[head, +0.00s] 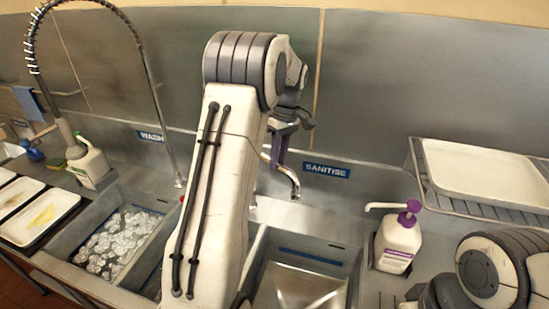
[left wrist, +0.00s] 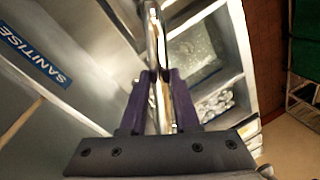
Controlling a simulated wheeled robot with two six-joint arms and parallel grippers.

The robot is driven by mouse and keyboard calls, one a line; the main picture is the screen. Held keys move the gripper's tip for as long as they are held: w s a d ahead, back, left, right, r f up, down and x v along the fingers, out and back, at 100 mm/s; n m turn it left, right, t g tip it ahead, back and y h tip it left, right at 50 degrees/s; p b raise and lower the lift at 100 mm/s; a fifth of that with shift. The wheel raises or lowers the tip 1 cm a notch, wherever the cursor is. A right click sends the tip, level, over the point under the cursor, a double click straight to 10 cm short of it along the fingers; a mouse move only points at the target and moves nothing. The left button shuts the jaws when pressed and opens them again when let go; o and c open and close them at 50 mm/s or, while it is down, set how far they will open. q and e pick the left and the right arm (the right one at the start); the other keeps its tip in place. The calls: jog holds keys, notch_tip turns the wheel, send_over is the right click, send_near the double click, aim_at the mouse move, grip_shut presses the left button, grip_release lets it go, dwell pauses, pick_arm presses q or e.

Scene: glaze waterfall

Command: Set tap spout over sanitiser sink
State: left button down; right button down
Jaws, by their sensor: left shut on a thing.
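The chrome tap spout (head: 291,180) stands at the back of the sinks, below and left of the blue SANITISE label (head: 326,170). Its curved end points down near the back edge of the sanitiser sink (head: 345,262). My left gripper (head: 281,150) is shut on the spout, with its purple fingers on either side of it. In the left wrist view the spout (left wrist: 153,35) runs up between the fingers of the gripper (left wrist: 161,82). My left arm hides the spout's base and much of the middle sink. My right gripper is out of view.
The wash sink (head: 72,232) with suds is at left, beside a tall spring hose (head: 150,75). A purple-topped pump bottle (head: 400,240) stands right of the sanitiser sink. A rack (head: 425,190) holds a white tray (head: 485,175) at right. Dirty trays (head: 45,218) lie at far left.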

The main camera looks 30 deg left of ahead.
pick_arm(q)
jog(key=shift+w, duration=0.15)
jog(key=c, duration=0.7)
grip_release()
jog(key=shift+o, duration=0.2)
jog(key=shift+r, duration=0.1)
jog(key=shift+w+r, duration=0.1)
jog(key=shift+r, duration=0.25)
notch_tip(320, 180, up, 9)
jog(key=w+b, duration=0.1)
jog(key=shift+w+d+r+b, duration=0.2)
jog(key=shift+w+d+b, duration=0.1)
jog(key=shift+w+b, duration=0.1)
